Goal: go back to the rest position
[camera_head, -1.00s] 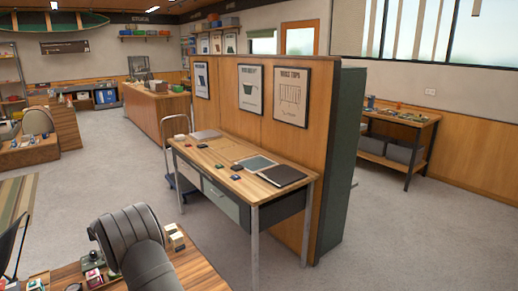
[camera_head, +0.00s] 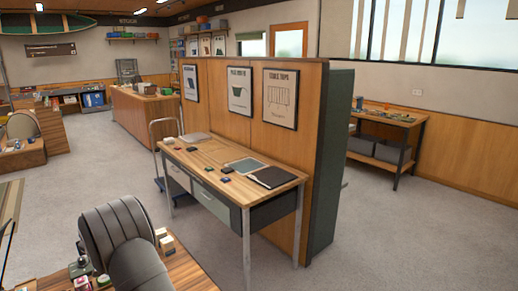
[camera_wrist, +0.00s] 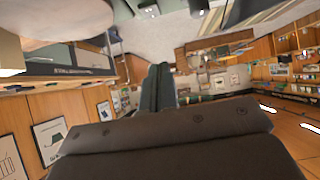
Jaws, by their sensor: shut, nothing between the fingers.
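My gripper (camera_wrist: 160,70) shows in the wrist view as two dark narrow fingers, close together above a broad dark grey body at the bottom. It is shut and empty. The wrist view is tilted, with shop walls, posters and shelves around the fingers, and nothing touches the fingertips. I cannot pick the gripper out in the head view.
A wooden desk (camera_head: 205,160) with a dark folder (camera_head: 272,177) and small items stands against a wooden partition (camera_head: 215,105). A grey ribbed curved form (camera_head: 118,225) rises at lower left by small boxes on a wooden top (camera_head: 185,275). Grey floor (camera_head: 420,240) is free at right.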

